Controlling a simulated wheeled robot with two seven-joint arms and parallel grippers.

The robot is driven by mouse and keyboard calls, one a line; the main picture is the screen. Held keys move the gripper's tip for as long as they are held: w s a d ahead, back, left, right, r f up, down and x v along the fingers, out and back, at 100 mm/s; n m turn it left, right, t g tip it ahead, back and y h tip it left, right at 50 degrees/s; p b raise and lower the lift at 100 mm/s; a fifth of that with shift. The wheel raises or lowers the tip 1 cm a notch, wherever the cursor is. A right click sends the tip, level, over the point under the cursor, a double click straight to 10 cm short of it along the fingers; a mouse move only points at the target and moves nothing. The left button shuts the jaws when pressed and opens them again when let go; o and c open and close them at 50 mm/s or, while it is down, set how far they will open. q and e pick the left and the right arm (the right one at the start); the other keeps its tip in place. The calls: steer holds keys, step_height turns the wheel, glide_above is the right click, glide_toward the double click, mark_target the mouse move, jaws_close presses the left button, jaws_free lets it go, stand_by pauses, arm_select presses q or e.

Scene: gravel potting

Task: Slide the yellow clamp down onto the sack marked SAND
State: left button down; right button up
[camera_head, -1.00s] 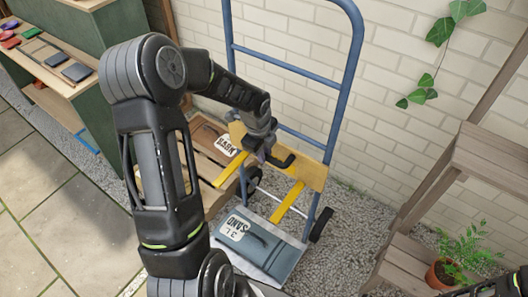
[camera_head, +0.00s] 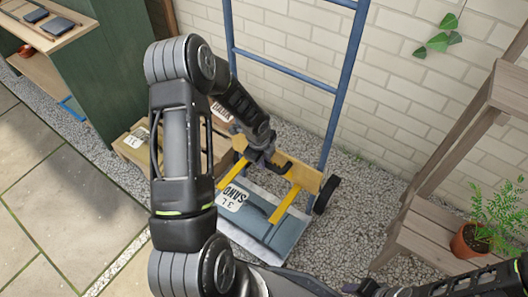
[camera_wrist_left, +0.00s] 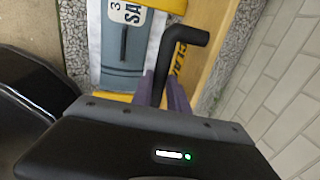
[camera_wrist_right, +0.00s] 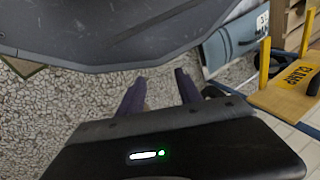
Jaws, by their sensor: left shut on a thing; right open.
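The yellow clamp (camera_head: 306,178) is a wooden board with two yellow bars and a black handle (camera_wrist_left: 182,42). It sits across the lower part of the blue hand truck's frame. My left gripper (camera_head: 262,153) is shut on the handle; its fingers show in the left wrist view (camera_wrist_left: 163,90). The grey-blue sack marked SAND (camera_head: 284,236) lies at the truck's foot. The clamp's bars reach out over it; I cannot tell whether they touch it. My right gripper (camera_wrist_right: 160,92) is open and empty over gravel, with the sack (camera_wrist_right: 228,42) and clamp (camera_wrist_right: 298,82) beyond it.
The blue hand truck (camera_head: 345,85) stands against the pale brick wall (camera_head: 290,50). A wooden crate with labelled sacks (camera_head: 133,150) is left of it. A wooden step stand (camera_head: 425,238) with a potted plant (camera_head: 470,241) is at right. Gravel lies between.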

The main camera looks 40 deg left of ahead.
arm_select(q)
step_height(320, 180, down, 14)
steer(key=b, duration=0.6)
steer(key=shift+b, duration=0.4)
arm_select(e)
step_height(320, 180, down, 9)
steer(key=w, duration=0.1)
steer(key=shift+w+d, duration=0.4)
steer(key=shift+d, duration=0.05)
arm_select(q)
steer(key=shift+s, duration=0.15)
arm_select(e)
steer(key=shift+r, duration=0.1)
arm_select(q)
steer(key=c, duration=1.6)
jaws_free()
steer(key=shift+f, duration=0.15)
steer(key=o, duration=0.3)
step_height(320, 180, up, 8)
steer(key=s+p, duration=0.1)
steer(key=p, duration=0.2)
arm_select(e)
steer(key=r, duration=0.3)
steer(key=shift+s+r, duration=0.3)
steer(key=shift+r, duration=0.05)
arm_select(q)
steer(key=shift+f, duration=0.1)
